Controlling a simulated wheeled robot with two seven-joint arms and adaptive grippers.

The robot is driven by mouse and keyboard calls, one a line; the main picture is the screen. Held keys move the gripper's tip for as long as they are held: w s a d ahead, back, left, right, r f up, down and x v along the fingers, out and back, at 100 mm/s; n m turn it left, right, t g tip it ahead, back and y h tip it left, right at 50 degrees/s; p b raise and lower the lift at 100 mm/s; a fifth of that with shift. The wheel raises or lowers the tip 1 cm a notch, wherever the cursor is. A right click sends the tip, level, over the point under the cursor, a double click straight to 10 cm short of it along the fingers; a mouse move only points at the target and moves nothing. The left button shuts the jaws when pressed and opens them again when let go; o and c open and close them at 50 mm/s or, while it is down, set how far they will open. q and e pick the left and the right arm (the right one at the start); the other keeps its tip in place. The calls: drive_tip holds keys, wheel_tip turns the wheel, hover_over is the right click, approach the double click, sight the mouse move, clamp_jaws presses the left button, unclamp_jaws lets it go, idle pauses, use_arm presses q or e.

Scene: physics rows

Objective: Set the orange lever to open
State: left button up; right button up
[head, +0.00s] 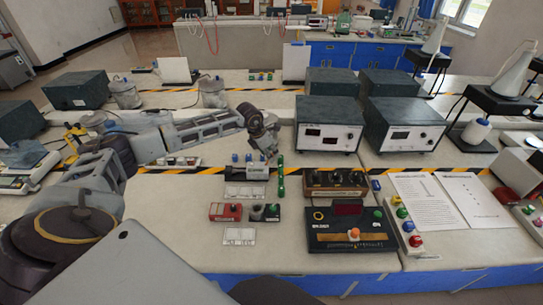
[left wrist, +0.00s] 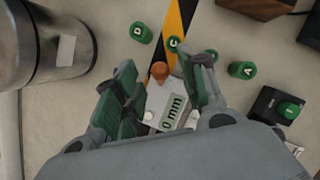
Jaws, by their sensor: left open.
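My left gripper (head: 266,146) is open and empty above the middle of the bench in the head view. In the left wrist view its open fingers (left wrist: 164,66) straddle a white block marked "0 mm" (left wrist: 172,112) and a small orange peg (left wrist: 159,71) in the picture. I cannot tell whether they touch. In the head view an orange knob (head: 355,233) stands on the front of a black panel box (head: 320,222), to the right of and nearer than the gripper. I cannot tell which orange part is the lever, or its setting. My right gripper is not in view.
In the head view a dark knob box (head: 336,181) and instrument cases (head: 329,122) stand right of the gripper. Bare bench (head: 175,215) lies front left.

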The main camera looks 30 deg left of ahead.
use_arm(q)
drive_tip(key=shift+x, duration=1.55)
clamp_jaws()
